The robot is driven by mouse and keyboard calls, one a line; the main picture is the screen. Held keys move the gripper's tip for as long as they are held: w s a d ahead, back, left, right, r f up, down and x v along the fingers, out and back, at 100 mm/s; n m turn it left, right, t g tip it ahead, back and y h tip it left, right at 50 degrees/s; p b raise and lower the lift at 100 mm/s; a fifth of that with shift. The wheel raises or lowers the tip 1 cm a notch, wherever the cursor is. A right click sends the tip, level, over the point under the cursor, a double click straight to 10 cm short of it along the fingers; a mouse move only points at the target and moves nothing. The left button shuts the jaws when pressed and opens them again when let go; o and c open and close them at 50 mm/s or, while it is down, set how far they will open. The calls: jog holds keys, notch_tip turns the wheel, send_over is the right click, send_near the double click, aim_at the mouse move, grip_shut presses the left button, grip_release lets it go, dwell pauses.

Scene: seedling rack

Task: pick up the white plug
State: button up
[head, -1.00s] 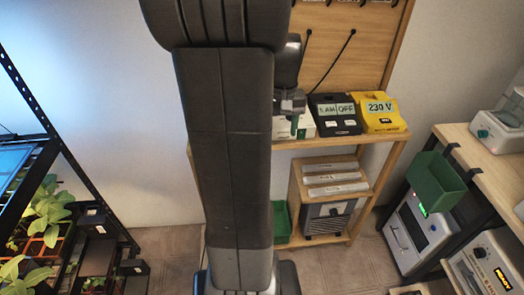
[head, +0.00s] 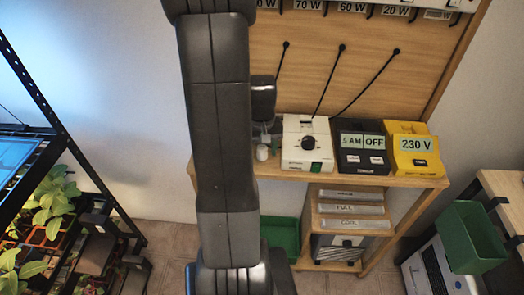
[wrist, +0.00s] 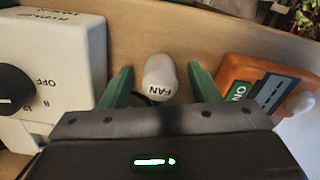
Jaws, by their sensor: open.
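The white plug (wrist: 159,76), marked FAN, stands on the wooden shelf between my two green fingers in the wrist view. My gripper (wrist: 162,80) is open, with one finger on each side of the plug and a visible gap to each. The plug's lower end is partly hidden by my gripper body. In the head view the small white plug (head: 262,153) shows at the shelf's left part, just right of my arm, below my dark wrist.
A white box with a black knob (wrist: 48,60) stands close left of my fingers; an orange device (wrist: 262,85) stands close right. In the head view, a black timer (head: 362,150) and a yellow 230 V box (head: 412,150) stand farther right on the shelf.

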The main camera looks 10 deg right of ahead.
jog(key=shift+f, duration=0.1)
jog(key=c, duration=1.1)
jog(key=shift+o, duration=0.2)
